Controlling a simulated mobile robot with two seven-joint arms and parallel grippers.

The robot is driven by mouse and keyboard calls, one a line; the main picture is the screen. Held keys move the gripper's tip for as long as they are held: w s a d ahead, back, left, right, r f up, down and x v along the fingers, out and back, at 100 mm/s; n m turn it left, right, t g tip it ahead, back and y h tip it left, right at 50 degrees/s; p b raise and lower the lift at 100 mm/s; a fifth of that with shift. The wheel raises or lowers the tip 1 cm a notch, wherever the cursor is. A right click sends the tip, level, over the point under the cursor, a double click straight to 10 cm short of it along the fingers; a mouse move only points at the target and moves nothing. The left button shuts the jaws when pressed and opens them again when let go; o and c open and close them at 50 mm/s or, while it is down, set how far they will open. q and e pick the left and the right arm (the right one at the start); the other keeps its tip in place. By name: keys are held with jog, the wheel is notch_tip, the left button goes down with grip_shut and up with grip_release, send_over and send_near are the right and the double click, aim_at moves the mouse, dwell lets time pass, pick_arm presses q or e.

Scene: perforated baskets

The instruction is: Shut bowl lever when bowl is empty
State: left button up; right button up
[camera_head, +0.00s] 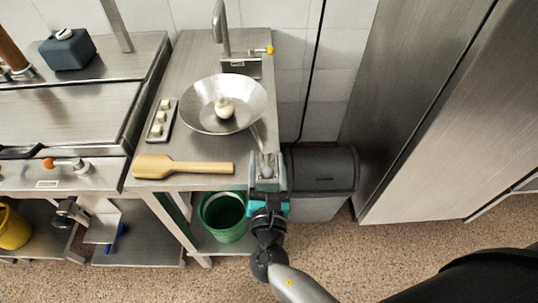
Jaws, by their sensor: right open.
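A wide metal bowl (202,91) stands on the steel table, with a pale round item (224,107) lying in it. A metal handle runs from the bowl's lower right side towards the table's front edge. My right gripper (267,168) is open at the handle's lower end; I cannot tell whether it touches it. A small lever with a yellow end (268,49) sticks out to the right beside the tap, behind the bowl. Which lever belongs to the bowl is not clear. My left gripper is out of view.
A wooden paddle (185,168) lies along the table's front. A small tray (160,124) with white pieces lies left of the bowl. A tall metal tap (222,30) rises behind. A dark-lidded bin (320,168) stands right of the table, a green bucket (224,216) below.

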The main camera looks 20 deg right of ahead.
jog(key=shift+s, duration=0.1)
jog(key=shift+c, duration=0.4)
grip_shut()
dwell(0.9)
